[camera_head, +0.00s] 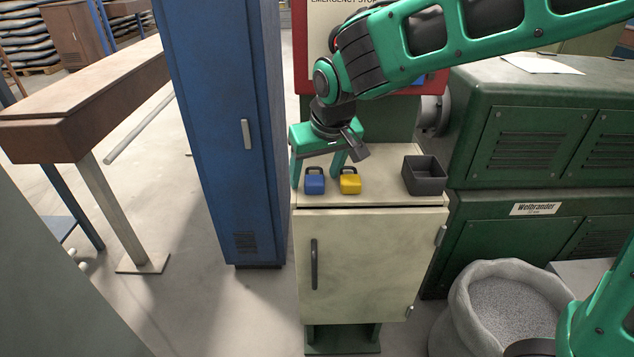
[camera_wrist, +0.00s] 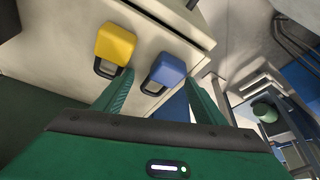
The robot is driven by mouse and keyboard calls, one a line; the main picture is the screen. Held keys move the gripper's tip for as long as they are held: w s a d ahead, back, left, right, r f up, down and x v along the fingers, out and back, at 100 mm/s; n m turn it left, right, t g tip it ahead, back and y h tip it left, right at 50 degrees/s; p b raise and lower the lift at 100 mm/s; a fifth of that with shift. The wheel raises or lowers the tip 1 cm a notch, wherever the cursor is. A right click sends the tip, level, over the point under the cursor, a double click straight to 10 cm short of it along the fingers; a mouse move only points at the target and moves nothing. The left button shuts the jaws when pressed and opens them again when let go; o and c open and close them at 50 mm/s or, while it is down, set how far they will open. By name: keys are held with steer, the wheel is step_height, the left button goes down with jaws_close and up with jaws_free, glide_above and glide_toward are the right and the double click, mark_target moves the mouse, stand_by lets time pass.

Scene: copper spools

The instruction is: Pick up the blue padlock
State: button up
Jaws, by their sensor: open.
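The blue padlock (camera_head: 314,184) stands on top of a small cream cabinet, near its front left. The blue padlock also shows in the wrist view (camera_wrist: 168,70), between the directions of my two fingers and beyond their tips. A yellow padlock (camera_head: 350,184) stands just to its right; in the wrist view the yellow padlock (camera_wrist: 115,43) is to the left of the blue one. My gripper (camera_head: 318,176) is open and empty, with its fingers pointing down around the blue padlock's place. In the wrist view, my gripper's fingers (camera_wrist: 158,92) are apart, with no visible contact on the padlock.
A dark open box (camera_head: 424,176) sits on the right of the cream cabinet (camera_head: 370,265). A tall blue locker (camera_head: 228,130) stands close on the left. Green machinery (camera_head: 540,150) is on the right. A sack of grey granules (camera_head: 508,303) stands on the floor.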

steer(key=c, duration=1.4)
